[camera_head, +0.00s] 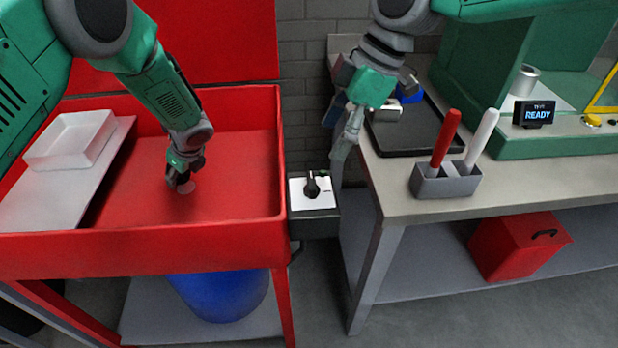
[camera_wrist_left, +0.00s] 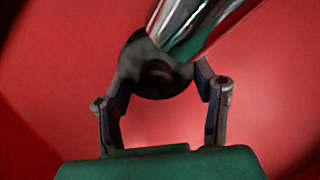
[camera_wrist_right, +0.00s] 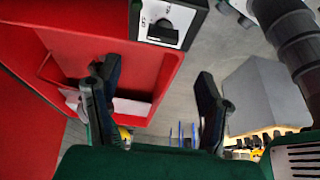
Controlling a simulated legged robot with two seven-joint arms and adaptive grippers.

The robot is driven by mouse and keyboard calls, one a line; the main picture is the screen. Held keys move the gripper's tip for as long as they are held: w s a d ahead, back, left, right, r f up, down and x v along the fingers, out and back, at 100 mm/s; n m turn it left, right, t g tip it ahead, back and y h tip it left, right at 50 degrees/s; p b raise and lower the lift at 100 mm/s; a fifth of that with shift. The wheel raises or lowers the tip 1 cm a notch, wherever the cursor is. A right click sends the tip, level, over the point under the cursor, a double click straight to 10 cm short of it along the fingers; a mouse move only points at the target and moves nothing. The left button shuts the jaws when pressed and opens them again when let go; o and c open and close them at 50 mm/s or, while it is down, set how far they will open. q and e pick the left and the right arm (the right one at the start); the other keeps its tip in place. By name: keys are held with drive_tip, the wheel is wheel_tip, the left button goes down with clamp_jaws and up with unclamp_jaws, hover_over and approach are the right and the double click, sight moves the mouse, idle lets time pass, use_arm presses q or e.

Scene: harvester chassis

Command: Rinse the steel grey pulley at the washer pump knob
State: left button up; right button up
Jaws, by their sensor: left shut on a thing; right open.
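The grey pulley (camera_wrist_left: 150,80), a dark round part with a central hole, is between the fingers of my left gripper (camera_wrist_left: 163,90) in the left wrist view. A shiny metal spout (camera_wrist_left: 195,25) crosses over its upper right and hides part of it. In the head view my left gripper (camera_head: 184,178) is low inside the red washer basin (camera_head: 245,165); the pulley is mostly hidden there. The black pump knob (camera_head: 312,185) sits on a white plate on a dark box at the basin's right wall. My right gripper (camera_head: 342,150) is open and empty beside that box; the right wrist view shows the knob (camera_wrist_right: 165,28) beyond its fingers.
A white tray (camera_head: 70,140) rests on a grey ledge at the basin's left. A blue drum (camera_head: 222,295) stands below the basin.

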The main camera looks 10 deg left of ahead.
sight(312, 179)
drive_tip(key=x, duration=1)
drive_tip(key=shift+d+f, duration=0.1)
drive_tip(key=shift+d, duration=0.05)
drive_tip(key=shift+s+a+f, duration=0.1)
drive_tip(key=shift+a+f, duration=0.25)
drive_tip(key=shift+f, duration=0.1)
drive_tip(key=shift+d, duration=0.15)
drive_tip(key=shift+r, duration=0.1)
drive_tip(key=c, duration=1.2)
